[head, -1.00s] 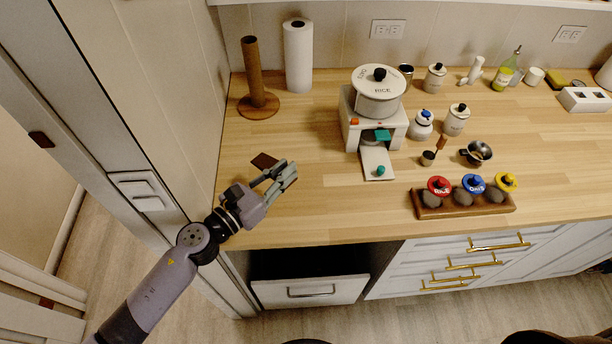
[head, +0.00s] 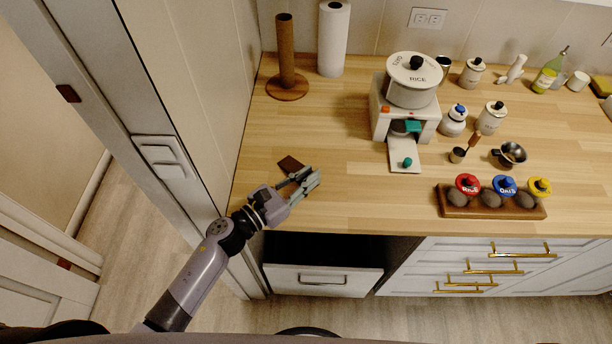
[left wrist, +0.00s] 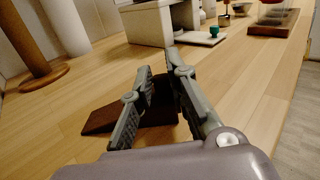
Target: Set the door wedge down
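The door wedge (head: 290,164), a small dark brown block, lies on the wooden counter (head: 340,190) near its left end. My left gripper (head: 311,180) is just in front and to the right of it in the head view, low over the counter. In the left wrist view the wedge (left wrist: 101,120) shows behind the left finger and through the gap between the fingers. The fingers (left wrist: 160,68) stand apart with a narrow gap, and the wedge does not look gripped. Finger contact with the wedge cannot be told. My right gripper is not in view.
A wooden roll holder (head: 286,60) and paper towel roll (head: 333,40) stand behind. A white dispenser (head: 405,122) with a rice pot is to the right. A wooden rack (head: 470,208) with coloured-lid jars sits near the front edge. The counter around the wedge is clear.

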